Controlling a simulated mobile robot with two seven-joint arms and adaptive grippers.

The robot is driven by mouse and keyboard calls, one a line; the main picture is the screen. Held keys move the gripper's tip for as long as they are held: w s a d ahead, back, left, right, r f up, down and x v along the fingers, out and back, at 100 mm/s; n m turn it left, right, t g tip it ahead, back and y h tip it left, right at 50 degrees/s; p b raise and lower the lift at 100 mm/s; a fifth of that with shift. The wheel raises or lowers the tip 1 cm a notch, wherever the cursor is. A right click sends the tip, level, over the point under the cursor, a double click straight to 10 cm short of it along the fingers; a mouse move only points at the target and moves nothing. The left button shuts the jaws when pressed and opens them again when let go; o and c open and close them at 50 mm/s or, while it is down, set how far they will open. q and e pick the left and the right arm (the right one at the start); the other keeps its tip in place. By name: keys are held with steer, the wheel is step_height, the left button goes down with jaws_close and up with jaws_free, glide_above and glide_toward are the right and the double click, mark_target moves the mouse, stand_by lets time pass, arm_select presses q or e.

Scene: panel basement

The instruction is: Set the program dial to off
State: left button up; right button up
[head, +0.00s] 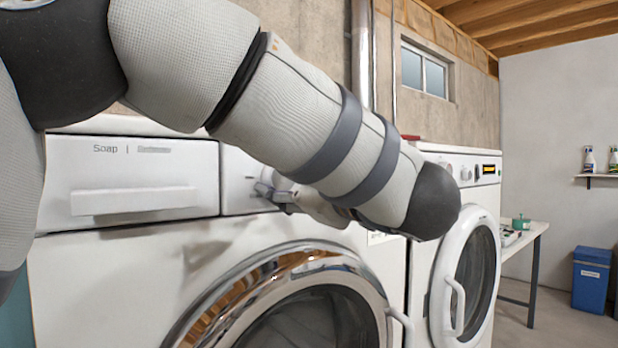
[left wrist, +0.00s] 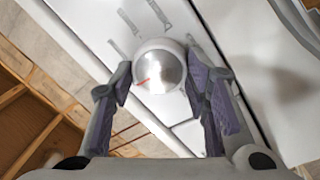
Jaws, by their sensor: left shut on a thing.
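The program dial (left wrist: 160,68) is a round silver knob with a pale rim and a red pointer line. It sits on the white washer panel, with grey printed marks around it. In the left wrist view the red line points to the lower left. My left gripper (head: 268,191) is at the panel of the near washer (head: 110,260), just right of the soap drawer (head: 130,180). In the left wrist view its fingers (left wrist: 160,80) are closed on both sides of the dial. The printed labels are too small to read. My right gripper is not in view.
The washer's round door (head: 290,290) is below my left arm. A second white machine (head: 465,250) stands to the right. Further right are a table (head: 535,230), a blue bin (head: 590,280) and a wall shelf with bottles (head: 597,177).

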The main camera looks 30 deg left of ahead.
arm_select(q)
steer(key=shift+f+n, duration=0.1)
steer(key=shift+n, duration=0.4)
steer(key=o, duration=1.2)
steer(key=shift+c, duration=0.2)
steer(key=v, duration=1.2)
